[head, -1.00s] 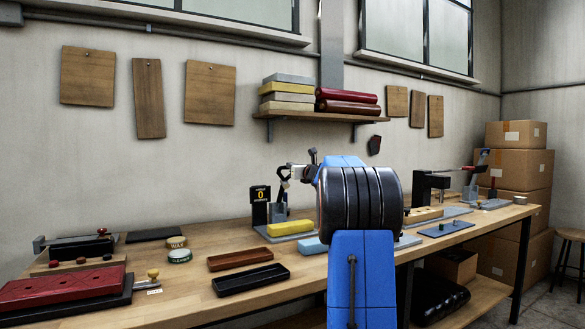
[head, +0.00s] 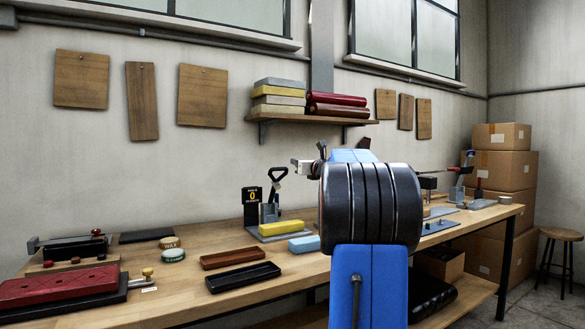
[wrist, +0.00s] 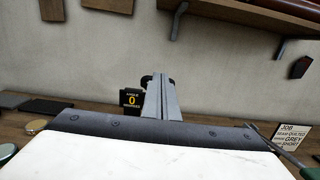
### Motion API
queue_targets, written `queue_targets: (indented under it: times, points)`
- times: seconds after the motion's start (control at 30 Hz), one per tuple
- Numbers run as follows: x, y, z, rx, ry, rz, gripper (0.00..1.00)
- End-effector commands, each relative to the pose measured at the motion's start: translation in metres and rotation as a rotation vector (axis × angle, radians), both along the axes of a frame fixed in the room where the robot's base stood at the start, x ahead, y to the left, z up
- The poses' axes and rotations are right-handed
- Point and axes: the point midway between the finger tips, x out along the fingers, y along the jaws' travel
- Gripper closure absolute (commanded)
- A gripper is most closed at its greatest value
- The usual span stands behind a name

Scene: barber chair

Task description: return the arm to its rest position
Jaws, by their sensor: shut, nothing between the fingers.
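In the head view my blue and black arm stands folded in front of the bench, and a small pale part of it (head: 307,167) shows left of the black joint. My gripper shows in the wrist view (wrist: 160,85), with its grey fingers together and nothing held between them. It points toward the wall over the bench. In the head view most of the gripper is hidden behind the arm.
The wooden bench (head: 182,284) carries a yellow block (head: 281,228), a blue block (head: 304,244), a black tray (head: 243,277), a brown tray (head: 240,257) and a red padded slab (head: 58,287). A shelf (head: 290,119) hangs above. Boxes (head: 499,170) stand at right.

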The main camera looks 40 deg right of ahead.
Motion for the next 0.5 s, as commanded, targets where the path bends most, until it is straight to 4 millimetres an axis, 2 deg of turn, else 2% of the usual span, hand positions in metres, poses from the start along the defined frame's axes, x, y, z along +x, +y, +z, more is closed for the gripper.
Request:
queue_targets:
  times: [0.13, 0.5]
  points:
    - [-0.0071, 0.0015, 0.0039, -0.001, 0.000, -0.001, 1.00]
    - [-0.0078, 0.0018, 0.0041, -0.001, 0.001, 0.000, 1.00]
